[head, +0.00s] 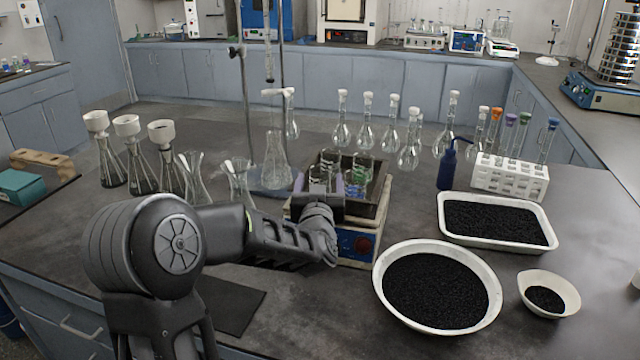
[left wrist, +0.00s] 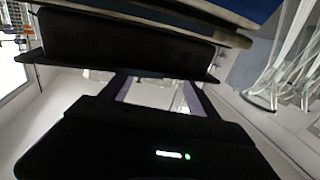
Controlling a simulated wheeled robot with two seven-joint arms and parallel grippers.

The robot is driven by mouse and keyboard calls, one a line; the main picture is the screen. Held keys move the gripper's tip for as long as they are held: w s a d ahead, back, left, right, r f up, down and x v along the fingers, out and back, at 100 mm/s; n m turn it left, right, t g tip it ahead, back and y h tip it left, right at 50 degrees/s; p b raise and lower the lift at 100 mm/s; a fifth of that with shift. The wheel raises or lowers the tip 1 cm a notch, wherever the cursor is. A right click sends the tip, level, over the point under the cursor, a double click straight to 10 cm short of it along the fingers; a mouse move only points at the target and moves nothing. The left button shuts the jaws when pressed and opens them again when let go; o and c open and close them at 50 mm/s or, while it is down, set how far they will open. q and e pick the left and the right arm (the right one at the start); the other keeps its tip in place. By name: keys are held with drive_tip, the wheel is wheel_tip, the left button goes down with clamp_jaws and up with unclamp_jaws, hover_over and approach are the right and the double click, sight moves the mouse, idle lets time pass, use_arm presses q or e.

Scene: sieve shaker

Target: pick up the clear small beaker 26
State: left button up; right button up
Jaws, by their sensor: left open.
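Several small clear beakers stand in a dark open tray (head: 378,203) on a box-shaped device with a blue front (head: 358,245). No number is readable, so I cannot tell which is beaker 26. One clear beaker (head: 319,177) at the tray's near left shows between the fingers of my left gripper (head: 319,184). The gripper is open at the tray's near edge, and its body hides part of the tray. In the left wrist view the open fingers (left wrist: 158,92) are apart, with a pale blurred patch between them; I cannot make out a beaker there. My right gripper is not in view.
An Erlenmeyer flask (head: 275,160) with a stand and burette is behind left. Conical flasks with white funnels (head: 163,150) stand left. A blue wash bottle (head: 447,168), a white tube rack (head: 510,177) and containers of black granules (head: 436,290) are right. Stoppered flasks (head: 365,133) stand behind.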

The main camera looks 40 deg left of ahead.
sight(319, 178)
use_arm(q)
drive_tip(key=x, duration=0.4)
drive_tip(key=shift+s+f+p, duration=0.1)
drive_tip(key=shift+p, duration=0.2)
drive_tip(key=c, duration=1.5)
drive_tip(key=shift+r+p, duration=0.3)
drive_tip(key=shift+r, duration=4.7)
